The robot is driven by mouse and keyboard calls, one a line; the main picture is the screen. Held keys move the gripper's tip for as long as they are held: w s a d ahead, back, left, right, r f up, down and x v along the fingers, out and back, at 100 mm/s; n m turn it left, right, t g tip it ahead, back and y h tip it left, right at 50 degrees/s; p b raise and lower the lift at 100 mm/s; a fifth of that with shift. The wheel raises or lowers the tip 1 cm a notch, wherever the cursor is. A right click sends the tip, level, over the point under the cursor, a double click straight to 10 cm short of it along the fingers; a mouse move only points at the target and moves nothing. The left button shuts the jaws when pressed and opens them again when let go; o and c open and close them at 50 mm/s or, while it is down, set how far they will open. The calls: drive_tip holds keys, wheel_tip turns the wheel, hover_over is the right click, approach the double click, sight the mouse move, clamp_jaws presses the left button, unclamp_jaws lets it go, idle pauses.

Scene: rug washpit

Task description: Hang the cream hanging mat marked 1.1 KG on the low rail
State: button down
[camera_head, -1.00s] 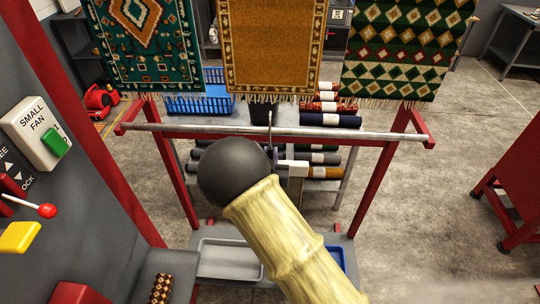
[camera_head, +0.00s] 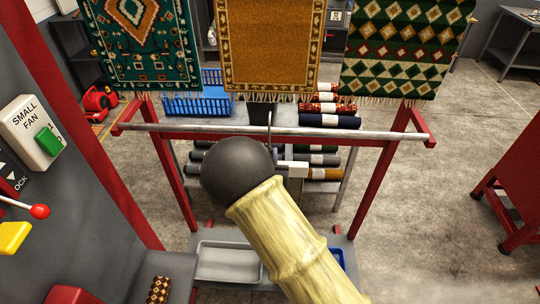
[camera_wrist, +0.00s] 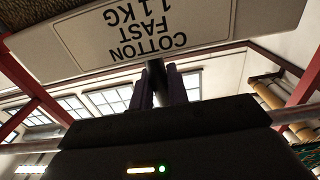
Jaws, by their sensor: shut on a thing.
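The cream mat's header (camera_wrist: 150,35), printed COTTON FAST 1.1 KG, shows upside down across the top of the wrist view. My gripper (camera_wrist: 159,85) is shut on the dark stem below that header. In the head view my arm hides most of the gripper and the mat. A thin black hook (camera_head: 269,116) stands up beside the low rail (camera_head: 350,133), near its middle. I cannot tell whether the hook is over the rail or touching it. The rail is a bare silver bar on a red frame.
Three patterned rugs hang beyond the rail, including an orange one (camera_head: 268,45). A blue crate (camera_head: 198,103) and rolled rugs (camera_head: 328,121) lie on a rack behind. A control panel with a SMALL FAN switch (camera_head: 32,132) stands close at left. Floor is open at right.

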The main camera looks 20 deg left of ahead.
drive_tip(key=shift+f+b, duration=1.65)
drive_tip(key=shift+b, duration=0.05)
drive_tip(key=c, duration=1.3)
unclamp_jaws()
drive_tip(key=shift+s+f, duration=0.1)
drive_tip(key=shift+s, duration=0.1)
drive_tip(key=shift+b+v, duration=1.2)
drive_tip(key=shift+v, duration=7.4)
